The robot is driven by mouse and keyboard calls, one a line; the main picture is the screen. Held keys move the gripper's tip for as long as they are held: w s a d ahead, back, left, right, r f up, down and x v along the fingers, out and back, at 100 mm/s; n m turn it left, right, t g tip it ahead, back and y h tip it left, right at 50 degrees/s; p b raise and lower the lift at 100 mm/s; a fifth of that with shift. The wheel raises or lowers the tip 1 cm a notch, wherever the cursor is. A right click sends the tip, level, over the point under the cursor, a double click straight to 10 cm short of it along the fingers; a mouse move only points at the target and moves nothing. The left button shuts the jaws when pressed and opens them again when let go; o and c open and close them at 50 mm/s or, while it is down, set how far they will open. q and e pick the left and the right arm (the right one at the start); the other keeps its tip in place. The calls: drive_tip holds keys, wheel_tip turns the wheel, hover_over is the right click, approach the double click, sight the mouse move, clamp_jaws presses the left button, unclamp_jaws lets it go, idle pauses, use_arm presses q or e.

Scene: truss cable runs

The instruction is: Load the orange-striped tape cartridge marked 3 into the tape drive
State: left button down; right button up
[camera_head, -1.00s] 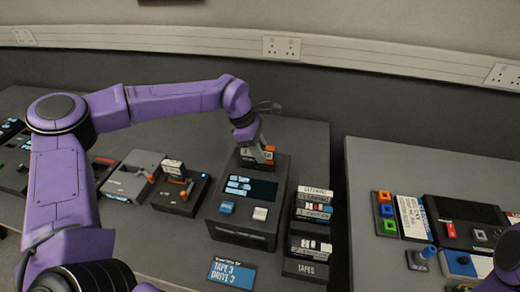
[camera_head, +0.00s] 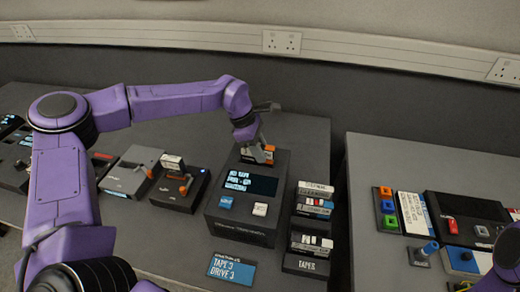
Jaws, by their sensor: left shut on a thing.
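The tape drive (camera_head: 236,213) is a dark box with a lit screen (camera_head: 250,182) and a blue and a white button on its front. An orange-marked cartridge (camera_head: 265,149) sits low at the top rear of the drive. My left gripper (camera_head: 259,146) is shut on it from above; the fingers hide most of the cartridge, so its number cannot be read. A blue sign (camera_head: 232,270) in front reads TAPE 3, DRIVE 3. My right arm (camera_head: 503,262) shows only at the right edge; its gripper is out of view.
A tape rack (camera_head: 306,264) with several labelled cartridges stands right of the drive. Lever boxes (camera_head: 180,189) stand to its left. A gap separates this table from the right table (camera_head: 375,165), which holds coloured buttons and panels.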

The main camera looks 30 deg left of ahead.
use_arm(q)
drive_tip(key=shift+f+b, duration=0.65)
drive_tip(key=shift+f, duration=0.35)
drive_tip(key=shift+r, duration=0.1)
drive_tip(key=shift+c, duration=2.4)
unclamp_jaws()
